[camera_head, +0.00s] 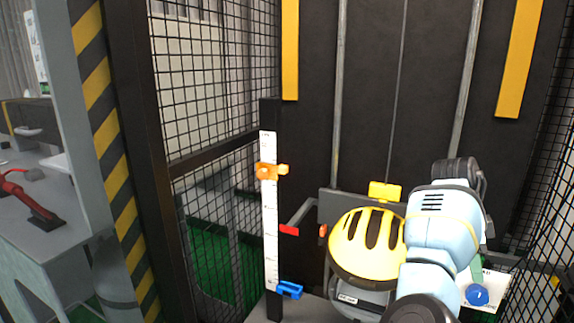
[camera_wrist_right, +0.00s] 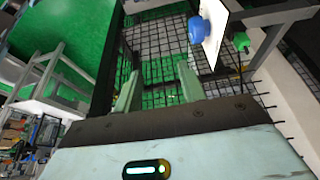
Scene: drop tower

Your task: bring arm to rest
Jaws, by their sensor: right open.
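My right arm (camera_head: 440,235), light blue with dark joints, reaches in from the bottom right in the head view, in front of the drop tower. In the right wrist view my right gripper (camera_wrist_right: 158,82) has its two pale green fingers spread apart, with nothing between them. Its fingertips are largely hidden behind the arm in the head view. A blue knob (camera_head: 477,294) on a white plate is close to the arm at the lower right; the knob also shows beyond the fingers in the wrist view (camera_wrist_right: 198,30). My left gripper is not in view.
A yellow helmet (camera_head: 350,245) on the tower carriage is just left of my right arm. A white scale (camera_head: 269,220) with an orange marker (camera_head: 266,171) and blue clamp (camera_head: 289,289) stands further left. Black mesh (camera_head: 200,90) and a striped post (camera_head: 105,120) bound the space.

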